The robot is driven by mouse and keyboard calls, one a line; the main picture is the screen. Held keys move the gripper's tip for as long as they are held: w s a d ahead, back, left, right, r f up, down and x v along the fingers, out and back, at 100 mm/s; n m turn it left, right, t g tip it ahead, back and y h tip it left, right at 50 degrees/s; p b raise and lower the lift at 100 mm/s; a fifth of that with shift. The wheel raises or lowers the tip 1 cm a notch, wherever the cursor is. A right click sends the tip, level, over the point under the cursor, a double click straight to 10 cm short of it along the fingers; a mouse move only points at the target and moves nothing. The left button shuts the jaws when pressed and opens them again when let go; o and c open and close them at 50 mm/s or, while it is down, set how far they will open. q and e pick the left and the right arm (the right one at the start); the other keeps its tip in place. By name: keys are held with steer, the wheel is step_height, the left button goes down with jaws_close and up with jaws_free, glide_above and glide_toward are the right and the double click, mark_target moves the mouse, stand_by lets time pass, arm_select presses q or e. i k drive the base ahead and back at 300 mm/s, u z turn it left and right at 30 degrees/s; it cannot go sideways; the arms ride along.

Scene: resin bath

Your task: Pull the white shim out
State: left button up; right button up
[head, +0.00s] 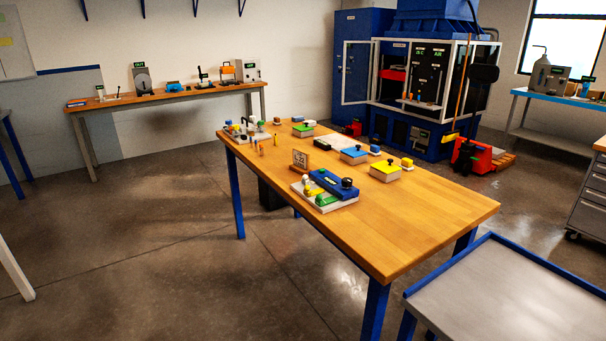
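I cannot make out the white shim for certain; the pieces are small at this distance. A fixture with a white base (349,202) stands on the near left edge of the wooden table. A blue bar (327,180) with a black knob (347,183) lies across its top. Green and yellow pieces show beside the bar. A white flat piece (334,145) lies farther back, near the middle of the table. Neither of my grippers is in view.
A blue-rimmed grey cart (500,300) stands at the lower right. Open floor (150,250) lies left.

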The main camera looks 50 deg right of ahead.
mark_target(305, 181)
steer(key=i, duration=2)
steer(key=z, duration=1.2)
